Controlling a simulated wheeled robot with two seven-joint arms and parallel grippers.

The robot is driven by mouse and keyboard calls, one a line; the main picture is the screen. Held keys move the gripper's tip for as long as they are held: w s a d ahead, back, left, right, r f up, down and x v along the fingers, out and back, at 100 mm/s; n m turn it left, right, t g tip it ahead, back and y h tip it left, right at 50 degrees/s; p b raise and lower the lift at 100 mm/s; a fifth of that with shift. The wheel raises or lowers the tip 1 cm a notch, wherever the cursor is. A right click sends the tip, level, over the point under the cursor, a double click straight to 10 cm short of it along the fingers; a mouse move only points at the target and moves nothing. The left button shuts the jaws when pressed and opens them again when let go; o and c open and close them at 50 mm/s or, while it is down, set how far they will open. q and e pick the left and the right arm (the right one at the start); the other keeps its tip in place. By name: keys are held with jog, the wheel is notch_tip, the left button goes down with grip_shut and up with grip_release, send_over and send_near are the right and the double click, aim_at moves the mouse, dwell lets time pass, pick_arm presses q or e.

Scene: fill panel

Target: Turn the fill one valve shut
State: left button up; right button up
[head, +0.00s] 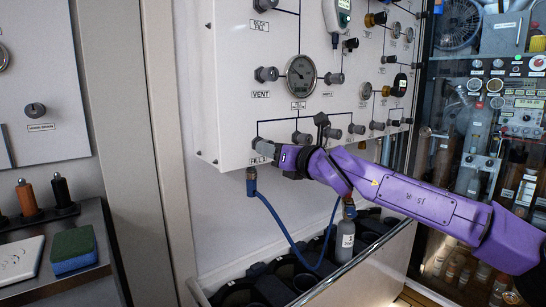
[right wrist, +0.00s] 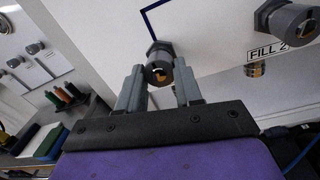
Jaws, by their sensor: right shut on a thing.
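The fill one valve is a grey round knob (right wrist: 159,70) on the white panel (right wrist: 205,25). In the right wrist view it sits between the two grey fingers of my right gripper (right wrist: 158,82), which is shut on it. In the head view my purple right arm reaches in from the right, and the right gripper (head: 281,157) is at the panel's lower left corner, by a partly covered fill label (head: 264,148). My left gripper is not in view.
A neighbouring knob (right wrist: 288,20) with a FILL 2 label (right wrist: 267,52) is to the right. A blue hose (head: 283,226) hangs below the panel, over a bin (head: 345,268) with dark cylinders. A gauge (head: 300,75) and more valves are above.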

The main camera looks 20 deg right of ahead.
jog(key=shift+m, duration=0.5)
jog(key=o, duration=1)
jog(key=shift+o, duration=0.2)
jog(key=shift+s, duration=0.1)
jog(key=v, duration=1)
jog(key=shift+s, duration=0.15)
jog(key=shift+d, duration=0.15)
